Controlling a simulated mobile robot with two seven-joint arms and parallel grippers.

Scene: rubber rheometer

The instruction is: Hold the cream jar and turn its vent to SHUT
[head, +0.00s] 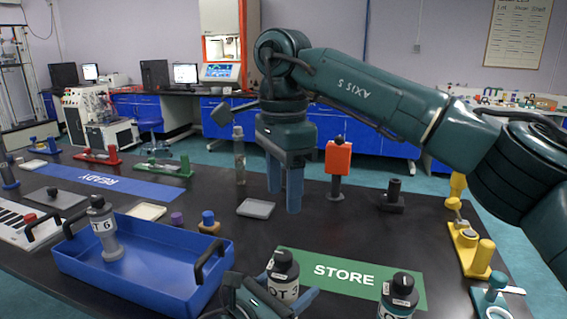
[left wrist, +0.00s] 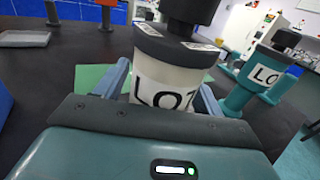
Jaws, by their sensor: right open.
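The cream jar (head: 284,289) has a dark cap (head: 283,263) and a LOT label, and stands upright at the near edge of the green STORE mat (head: 350,270). In the left wrist view the cream jar (left wrist: 160,70) fills the middle, its cap top cut off. My left gripper (head: 275,297) is low at the jar, one finger on each side; I cannot tell whether both fingers press on it. The vent's setting is not readable. My right gripper (head: 284,200) is open and empty, pointing down above the table beyond the jar.
A teal jar (left wrist: 262,75) stands close to the right of the cream jar. A blue tray (head: 150,262) on the left holds a grey LOT 6 jar (head: 104,230). A red block on a stand (head: 338,158) and a dark fixture (head: 392,195) stand farther back. Yellow fixtures (head: 470,250) line the right edge.

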